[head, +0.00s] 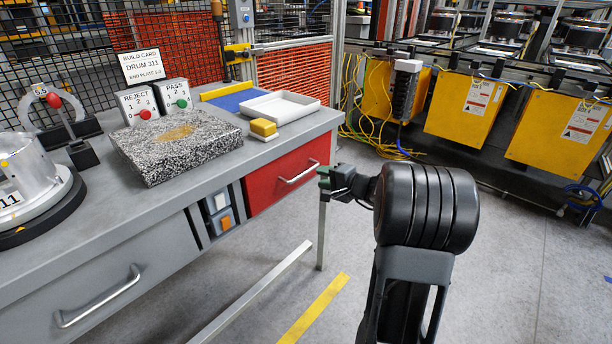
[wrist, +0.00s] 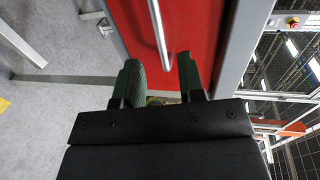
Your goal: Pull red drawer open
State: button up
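The red drawer (head: 262,192) is at the right end of the grey workbench, its front flush with the bench, so it looks shut. Its silver bar handle (head: 299,173) runs across the front. My gripper (head: 323,179) is just right of the drawer front in the head view. In the wrist view its two green fingers (wrist: 160,68) are apart with nothing gripped. The handle (wrist: 158,30) shows beyond the fingertips, its near end lined up with the gap between them, against the red drawer front (wrist: 202,35). I cannot tell the exact distance from fingertips to handle.
A bench leg (head: 322,235) stands below the gripper. A grey drawer (head: 110,285) is at the left. On the bench top are a speckled stone block (head: 165,160), a yellow block (head: 263,127) and a white tray (head: 295,104). The floor to the right is open.

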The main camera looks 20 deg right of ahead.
aim_at(306, 171)
jog(key=x, duration=0.7)
jog(key=shift+w+a+b, duration=0.15)
jog(key=shift+w+b, duration=0.1)
jog(key=shift+b, duration=0.1)
grip_shut()
